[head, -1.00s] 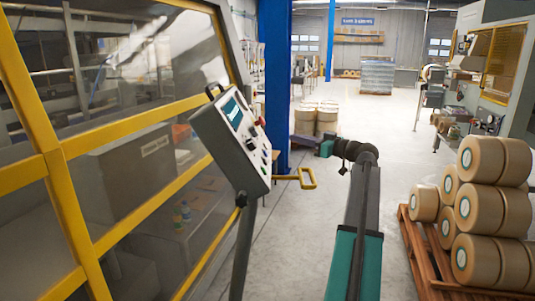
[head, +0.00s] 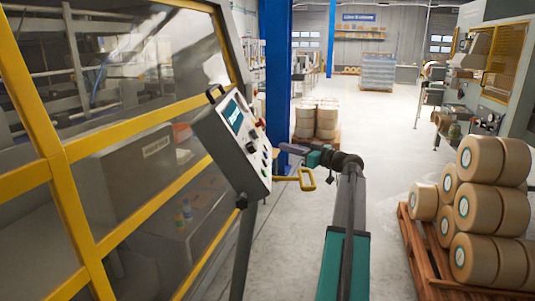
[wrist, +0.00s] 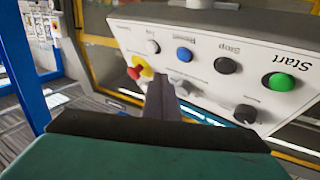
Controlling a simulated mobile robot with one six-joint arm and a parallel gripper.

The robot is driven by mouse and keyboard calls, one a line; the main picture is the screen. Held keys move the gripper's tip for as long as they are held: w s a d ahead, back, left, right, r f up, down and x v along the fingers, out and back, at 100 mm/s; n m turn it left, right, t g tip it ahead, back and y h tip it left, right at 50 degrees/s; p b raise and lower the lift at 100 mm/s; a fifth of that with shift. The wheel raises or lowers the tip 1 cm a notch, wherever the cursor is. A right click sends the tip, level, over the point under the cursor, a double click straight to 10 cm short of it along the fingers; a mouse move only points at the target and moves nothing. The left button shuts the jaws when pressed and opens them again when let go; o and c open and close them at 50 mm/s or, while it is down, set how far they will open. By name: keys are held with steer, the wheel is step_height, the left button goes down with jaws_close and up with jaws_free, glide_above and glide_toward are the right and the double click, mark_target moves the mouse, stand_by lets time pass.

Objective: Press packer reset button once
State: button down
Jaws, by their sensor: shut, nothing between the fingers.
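The packer's control panel (head: 235,140) is a tilted grey box on a post, left of my arm in the head view. In the wrist view its face (wrist: 205,75) appears upside down. The blue button (wrist: 184,54) carries a label that reads "Reset". A black Stop button (wrist: 225,65) and a green Start button (wrist: 281,81) sit to its right, and a red emergency stop (wrist: 135,72) on yellow is to its left. My gripper (head: 282,147) is shut and empty, beside the panel's right side. In the wrist view its fingers (wrist: 160,88) appear below the blue button; contact cannot be told.
Dark knobs (wrist: 245,113) sit on the panel near the fingers. A yellow handle (head: 307,180) stands out below my gripper. The yellow-framed packer guard (head: 115,125) fills the left. A pallet (head: 420,260) of brown rolls stands at right. The floor between is clear.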

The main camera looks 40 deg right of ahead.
steer(key=shift+w+a+f+b, duration=0.9)
steer(key=shift+w+a+b, duration=0.15)
steer(key=shift+a, duration=0.1)
steer(key=shift+w+a+f+b, duration=0.4)
steer(key=shift+w+a+b, duration=0.15)
steer(key=shift+b, duration=0.85)
stand_by(2.5)
steer(key=shift+s+d, duration=0.1)
steer(key=shift+d, duration=0.05)
stand_by(0.4)
steer(key=shift+s+d+r+b, duration=0.4)
steer(key=shift+b, duration=0.1)
steer(key=shift+s+d+r+b, duration=0.65)
steer(key=shift+s+d+r, duration=0.6)
steer(key=shift+s+d, duration=0.3)
